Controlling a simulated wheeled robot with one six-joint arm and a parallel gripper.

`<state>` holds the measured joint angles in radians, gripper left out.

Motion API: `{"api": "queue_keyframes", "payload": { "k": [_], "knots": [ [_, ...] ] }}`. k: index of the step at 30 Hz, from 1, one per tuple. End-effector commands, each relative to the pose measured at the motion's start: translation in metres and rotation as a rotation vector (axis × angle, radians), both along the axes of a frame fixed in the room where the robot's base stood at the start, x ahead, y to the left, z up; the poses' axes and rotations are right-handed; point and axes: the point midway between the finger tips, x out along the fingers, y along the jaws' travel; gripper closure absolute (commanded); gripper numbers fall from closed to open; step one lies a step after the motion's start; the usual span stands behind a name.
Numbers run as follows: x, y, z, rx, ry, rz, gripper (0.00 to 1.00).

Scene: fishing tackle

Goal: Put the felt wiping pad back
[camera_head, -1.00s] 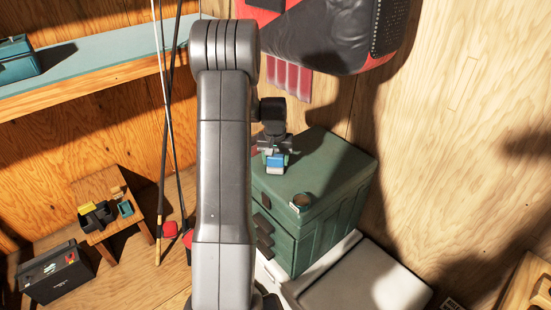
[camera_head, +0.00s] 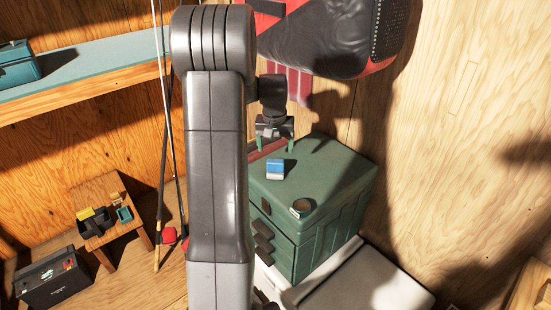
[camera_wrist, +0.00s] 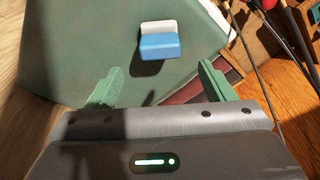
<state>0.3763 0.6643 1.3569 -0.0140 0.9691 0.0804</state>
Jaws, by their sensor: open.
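A small blue-and-white block (camera_head: 275,170), which looks like the felt wiping pad, lies on top of the green tackle box (camera_head: 336,188). It also shows in the wrist view (camera_wrist: 158,43), lying flat beyond the fingertips. My gripper (camera_head: 276,143) is open and empty, above the box and behind the block in the head view. Its two green fingers are spread apart in the wrist view (camera_wrist: 161,72), with clear space between them and the block. Nothing hides the block.
A white cooler-like lid (camera_head: 370,278) lies below right. Fishing rods (camera_head: 163,130) lean at left, near a small wooden stand (camera_head: 98,190) and a dark battery box (camera_head: 53,279). A dark red-edged bag (camera_head: 335,35) hangs behind.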

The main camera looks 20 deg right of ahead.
Motion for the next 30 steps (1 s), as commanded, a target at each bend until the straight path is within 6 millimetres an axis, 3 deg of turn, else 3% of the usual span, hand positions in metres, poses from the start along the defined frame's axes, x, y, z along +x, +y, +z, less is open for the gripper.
{"api": "queue_keyframes", "payload": {
  "k": [7, 18, 23, 30],
  "knots": [
    [-0.004, 0.002, 0.029, 0.000, -0.001, 0.000, 0.24],
    [-0.005, 0.002, 0.033, 0.000, 0.001, 0.000, 0.24],
    [-0.004, 0.002, 0.026, 0.001, 0.003, 0.000, 0.24],
    [0.001, 0.000, -0.012, 0.003, 0.005, 0.000, 0.24]
  ]
}}
